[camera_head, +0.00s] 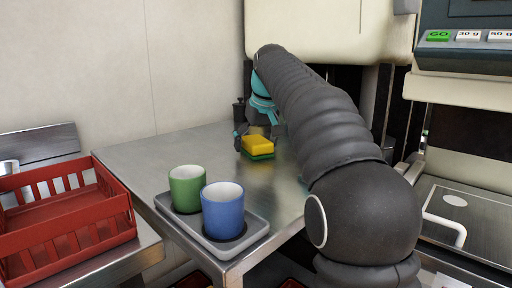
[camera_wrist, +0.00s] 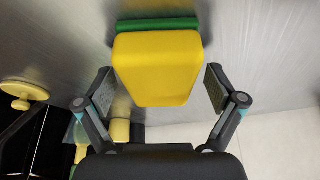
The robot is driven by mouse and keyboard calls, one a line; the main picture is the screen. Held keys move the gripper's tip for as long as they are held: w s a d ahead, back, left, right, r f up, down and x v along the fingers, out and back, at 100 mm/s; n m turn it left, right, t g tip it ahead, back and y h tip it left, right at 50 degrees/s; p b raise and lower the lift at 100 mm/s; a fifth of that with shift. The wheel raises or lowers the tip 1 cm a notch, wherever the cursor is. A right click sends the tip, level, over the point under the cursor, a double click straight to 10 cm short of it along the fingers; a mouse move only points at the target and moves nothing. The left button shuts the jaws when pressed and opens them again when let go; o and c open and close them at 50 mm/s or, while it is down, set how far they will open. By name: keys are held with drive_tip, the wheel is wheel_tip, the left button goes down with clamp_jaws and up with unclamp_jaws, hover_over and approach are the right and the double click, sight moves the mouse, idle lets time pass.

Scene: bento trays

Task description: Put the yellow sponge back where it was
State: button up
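The yellow sponge (camera_head: 258,142) lies flat near the far end of the metal table, on top of a green piece (camera_head: 260,156). Whether the green is a separate sponge or its own layer, I cannot tell. In the wrist view the yellow sponge (camera_wrist: 157,65) is large and centred, with the green piece (camera_wrist: 158,24) showing along its far edge. My gripper (camera_wrist: 160,88) is open, its fingers on either side of the sponge's near part, with small gaps visible. In the head view my gripper (camera_head: 255,135) is at the sponge, partly hidden by my arm.
A grey tray (camera_head: 245,243) with a green cup (camera_head: 187,188) and a blue cup (camera_head: 222,210) stands at the table's near corner. A red crate (camera_head: 60,215) is at left. The table's left middle is clear.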

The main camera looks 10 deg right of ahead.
drive_tip(key=c, duration=1)
drive_tip(key=shift+r, duration=0.1)
